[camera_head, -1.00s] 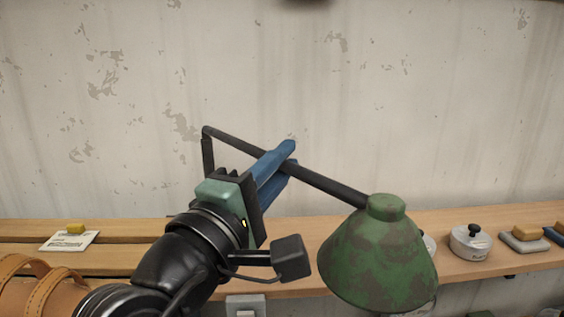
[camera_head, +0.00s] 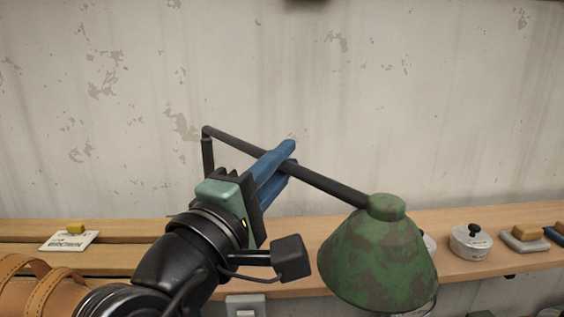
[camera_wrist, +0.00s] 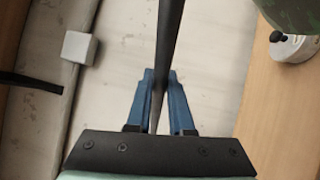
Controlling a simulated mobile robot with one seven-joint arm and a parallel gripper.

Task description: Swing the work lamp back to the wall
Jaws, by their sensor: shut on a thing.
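The work lamp has a worn green shade (camera_head: 378,258) on a thin dark arm (camera_head: 330,184). The arm slopes up to the left to a joint on a short upright post (camera_head: 207,155) near the wall. The shade hangs out in front of the shelf, at the right of my gripper. My gripper (camera_head: 289,158) has blue fingers and is shut on the lamp arm, partway along it. In the wrist view the dark arm passes between the blue fingers (camera_wrist: 159,78), and a piece of the green shade (camera_wrist: 292,12) shows at top right. The post's foot is hidden.
A wooden shelf (camera_head: 300,212) runs along the peeling wall (camera_head: 420,90). A lidded pot (camera_head: 470,242) and brushes or blocks (camera_head: 523,238) stand at its right. A card with a yellow block (camera_head: 70,239) lies at left. A brown strapped thing (camera_head: 38,288) is at lower left.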

